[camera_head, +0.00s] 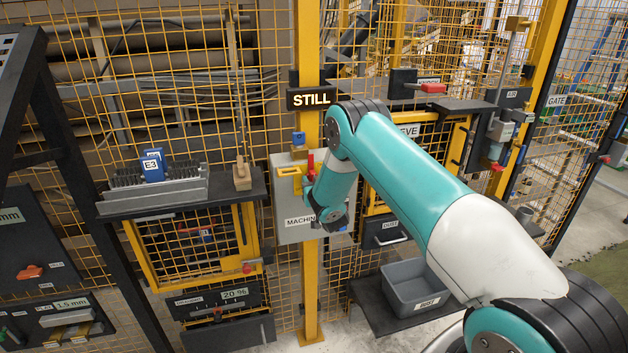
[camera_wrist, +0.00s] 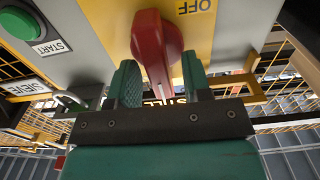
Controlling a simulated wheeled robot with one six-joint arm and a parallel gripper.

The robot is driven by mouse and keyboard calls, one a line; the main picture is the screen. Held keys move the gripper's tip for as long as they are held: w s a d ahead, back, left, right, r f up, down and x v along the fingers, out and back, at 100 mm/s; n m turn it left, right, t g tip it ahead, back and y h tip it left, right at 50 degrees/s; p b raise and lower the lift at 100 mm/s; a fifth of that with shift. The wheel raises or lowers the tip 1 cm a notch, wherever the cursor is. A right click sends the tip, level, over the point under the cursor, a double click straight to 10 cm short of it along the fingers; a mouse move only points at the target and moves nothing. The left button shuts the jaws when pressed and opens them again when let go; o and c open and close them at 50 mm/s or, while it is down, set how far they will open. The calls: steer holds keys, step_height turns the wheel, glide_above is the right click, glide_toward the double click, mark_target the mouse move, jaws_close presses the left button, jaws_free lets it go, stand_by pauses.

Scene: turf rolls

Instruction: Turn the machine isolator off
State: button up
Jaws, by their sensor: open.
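The machine isolator is a red handle (camera_wrist: 157,45) on a yellow plate (camera_wrist: 105,15) with an OFF label at upper right in the wrist view. In the head view the red handle (camera_head: 311,162) shows upright on a grey box (camera_head: 287,205) on the yellow post, partly behind my arm. My gripper (camera_wrist: 160,85) is open. Its two green fingers stand either side of the handle's near end, with some gap visible; whether either touches it I cannot tell. In the head view the fingers are hidden by my wrist.
A green START button (camera_wrist: 20,22) and a SIEVE label sit left of the isolator in the wrist view. A STILL sign (camera_head: 311,98) hangs above the box. A shelf (camera_head: 180,199) with a grey rack is to the left; a grey bin (camera_head: 412,285) stands lower right.

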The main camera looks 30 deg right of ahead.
jaws_close()
steer(key=shift+f+b, duration=0.1)
steer(key=shift+b, duration=0.2)
steer(key=n+b, duration=0.1)
steer(key=n, duration=0.1)
steer(key=n+b, duration=0.1)
steer(key=b, duration=0.1)
steer(key=shift+a+f+n, duration=0.15)
steer(key=shift+a+n, duration=0.05)
steer(key=shift+n, duration=0.2)
steer(key=shift+w+a+f+n+b, duration=0.15)
steer(key=shift+n+b, duration=0.45)
steer(key=shift+n, duration=1.75)
steer(key=shift+a+f+n+b, duration=0.1)
steer(key=shift+n+b, duration=0.5)
steer(key=shift+n, duration=1.8)
steer(key=shift+w+a+f+n+b, duration=0.15)
steer(key=shift+n+b, duration=0.45)
steer(key=shift+n, duration=1.75)
steer(key=shift+s, duration=0.15)
